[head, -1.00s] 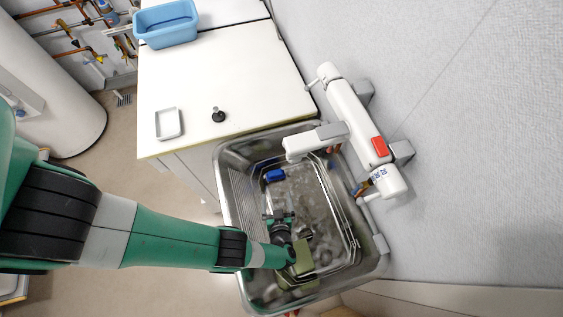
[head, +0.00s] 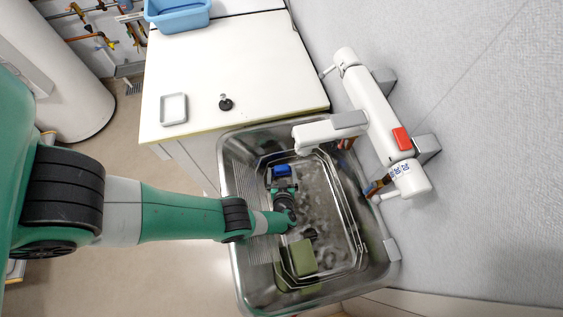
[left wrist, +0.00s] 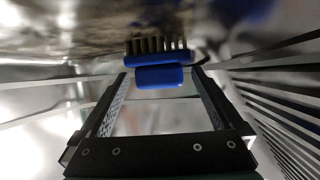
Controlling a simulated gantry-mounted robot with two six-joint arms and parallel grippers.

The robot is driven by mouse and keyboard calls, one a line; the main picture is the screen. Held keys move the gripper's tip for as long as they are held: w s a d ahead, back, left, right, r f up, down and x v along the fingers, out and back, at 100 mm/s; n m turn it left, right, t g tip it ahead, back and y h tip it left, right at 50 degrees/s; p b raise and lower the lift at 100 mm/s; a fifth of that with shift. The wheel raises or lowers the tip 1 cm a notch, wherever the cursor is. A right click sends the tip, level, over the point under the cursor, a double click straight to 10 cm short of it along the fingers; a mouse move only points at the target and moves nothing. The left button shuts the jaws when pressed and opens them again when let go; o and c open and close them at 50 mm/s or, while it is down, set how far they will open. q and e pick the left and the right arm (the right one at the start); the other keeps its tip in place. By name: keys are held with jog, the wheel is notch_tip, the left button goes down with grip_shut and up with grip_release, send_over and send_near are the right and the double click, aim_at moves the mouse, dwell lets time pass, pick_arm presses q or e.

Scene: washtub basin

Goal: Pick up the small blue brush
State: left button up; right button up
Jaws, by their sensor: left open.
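The small blue brush (head: 281,171) lies inside the metal washtub basin (head: 232,150), near its upper left part in the head view. In the left wrist view the brush (left wrist: 158,70) shows its blue body and a row of dark bristles at the top. My left gripper (head: 283,181) is inside the basin, right at the brush. In the left wrist view its two fingers (left wrist: 158,80) are spread open, with the brush at their tips, between or just beyond them. I cannot tell whether they touch it. My right gripper is not in view.
A green block (head: 302,257) and a small dark object (head: 310,233) are in the basin. A white wall unit with a spout (head: 330,130) overhangs the basin's far side. The white counter (head: 240,65) holds a small tray (head: 173,109), a black knob (head: 225,103) and a blue tub (head: 178,14).

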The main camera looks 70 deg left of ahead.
pick_arm(q)
jog(key=shift+c, duration=0.2)
jog(key=c, duration=1.3)
notch_tip(320, 180, up, 10)
jog(key=p, duration=1)
jog(key=shift+r, duration=0.15)
